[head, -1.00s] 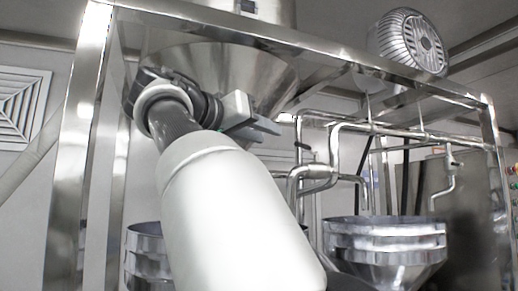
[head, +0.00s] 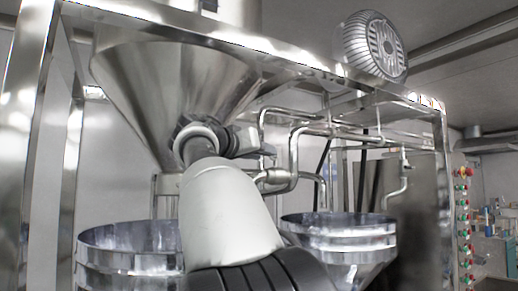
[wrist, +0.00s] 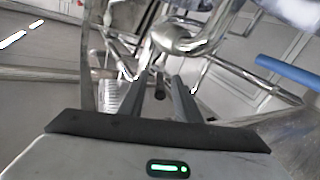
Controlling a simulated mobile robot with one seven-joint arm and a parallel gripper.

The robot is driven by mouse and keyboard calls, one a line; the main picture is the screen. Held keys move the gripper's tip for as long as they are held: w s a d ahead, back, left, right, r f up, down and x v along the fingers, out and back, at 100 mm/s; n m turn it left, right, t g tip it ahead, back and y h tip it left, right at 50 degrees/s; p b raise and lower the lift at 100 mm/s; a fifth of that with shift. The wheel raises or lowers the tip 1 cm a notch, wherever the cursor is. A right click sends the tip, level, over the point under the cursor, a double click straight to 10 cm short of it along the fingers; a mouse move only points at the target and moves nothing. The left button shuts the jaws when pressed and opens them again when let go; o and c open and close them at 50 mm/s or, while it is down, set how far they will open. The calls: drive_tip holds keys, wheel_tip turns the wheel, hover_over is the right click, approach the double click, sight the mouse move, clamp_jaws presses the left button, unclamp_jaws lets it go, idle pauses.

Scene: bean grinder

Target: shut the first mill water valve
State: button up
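My gripper (head: 268,151) is raised in front of the steel pipes, below and right of the large upper funnel. In the wrist view its two dark fingers (wrist: 158,96) are spread apart. A small dark stub (wrist: 160,88) shows between them, and I cannot tell whether it is a valve handle or how far off it is. A curved steel pipe with a thick fitting (wrist: 178,40) lies just beyond the fingertips. In the head view a pipe fitting (head: 272,176) sits just below the gripper. No valve is clearly recognisable as the first mill's. I see nothing held.
A steel frame (head: 240,45) surrounds the funnel (head: 170,95). Two open hoppers (head: 338,232) (head: 125,265) stand below. A motor (head: 372,47) sits on top. A button panel (head: 463,215) is at the right. A blue bar (wrist: 288,73) shows at the wrist view's right.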

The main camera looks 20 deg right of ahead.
clamp_jaws()
